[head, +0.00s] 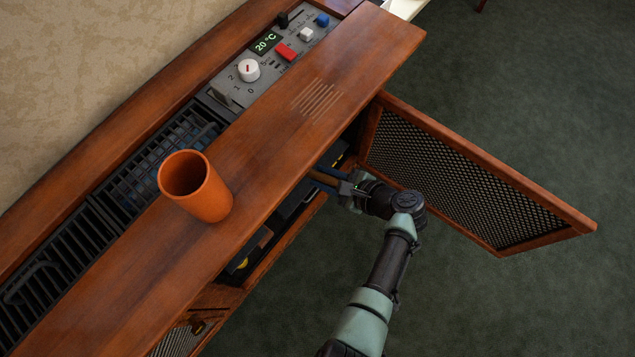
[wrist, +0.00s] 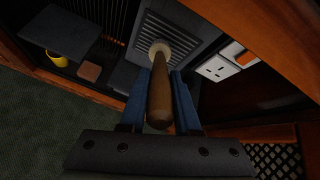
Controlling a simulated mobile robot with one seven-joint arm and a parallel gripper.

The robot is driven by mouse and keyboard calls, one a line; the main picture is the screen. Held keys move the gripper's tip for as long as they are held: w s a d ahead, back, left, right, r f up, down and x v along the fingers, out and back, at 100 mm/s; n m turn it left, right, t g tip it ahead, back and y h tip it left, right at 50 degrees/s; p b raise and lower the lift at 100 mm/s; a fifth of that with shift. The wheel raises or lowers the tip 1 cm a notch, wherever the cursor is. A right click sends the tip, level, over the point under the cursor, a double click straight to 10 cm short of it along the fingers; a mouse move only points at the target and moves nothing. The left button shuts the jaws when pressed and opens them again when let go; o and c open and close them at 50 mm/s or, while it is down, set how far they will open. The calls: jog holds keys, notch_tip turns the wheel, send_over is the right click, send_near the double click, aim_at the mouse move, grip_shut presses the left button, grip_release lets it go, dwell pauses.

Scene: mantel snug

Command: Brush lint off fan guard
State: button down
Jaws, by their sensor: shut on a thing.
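My gripper (head: 338,182) reaches into the open cabinet under the wooden top. In the wrist view its blue fingers (wrist: 161,80) are shut on the wooden handle of a brush (wrist: 160,105). The brush's pale round end points away from me, in front of a grey slatted panel, which looks like the fan guard (wrist: 185,50). I cannot tell whether the brush end touches the slats, and it covers part of them. No lint can be made out. The cabinet top hides the guard in the head view.
An orange cup (head: 205,195) stands on the cabinet top (head: 290,130). The mesh door (head: 460,180) is open to the right of my arm. Inside are a white socket plate (wrist: 218,68), a yellow cup (wrist: 57,59) and a brown block (wrist: 90,71). The green floor is clear.

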jog(key=w+d+b, duration=0.2)
jog(key=w, duration=0.1)
jog(key=shift+w+d, duration=0.15)
jog(key=shift+r, duration=0.1)
dwell(0.4)
jog(key=shift+s+a+p, duration=1.3)
jog(key=shift+s+p, duration=0.2)
jog(key=shift+p, duration=0.3)
jog(key=s+p, duration=0.1)
jog(key=s+a+p, duration=0.1)
jog(key=shift+s+a, duration=0.3)
jog(key=shift+s, duration=0.05)
jog(key=shift+d, duration=0.1)
